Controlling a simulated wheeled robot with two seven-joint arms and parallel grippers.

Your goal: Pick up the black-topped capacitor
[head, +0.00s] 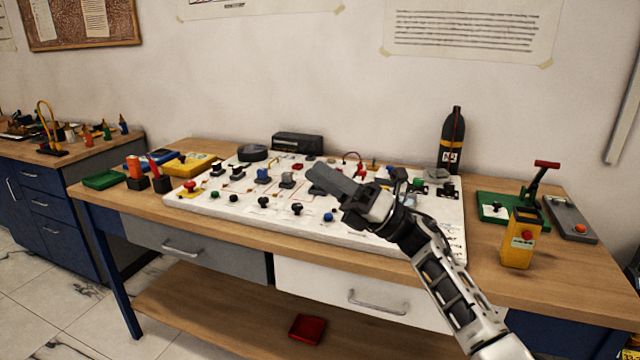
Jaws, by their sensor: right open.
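My right gripper (326,181) reaches in from the lower right and hangs over the middle of the white board (235,211). Its jaws are open, with nothing seen between them, and they hide part of the board behind. Several small parts with dark tops stand on the board, among them a bluish one (262,176) and a grey one (287,180), both left of the gripper. They are too small for me to tell which is the black-topped capacitor. My left gripper is out of view.
A black bottle-like cylinder (452,145) with a yellow band stands behind the board. A yellow box (521,238) and a green lever press (508,207) stand at right. Green (103,180) and yellow (190,163) trays lie at left. A red tray (307,329) is on the lower shelf.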

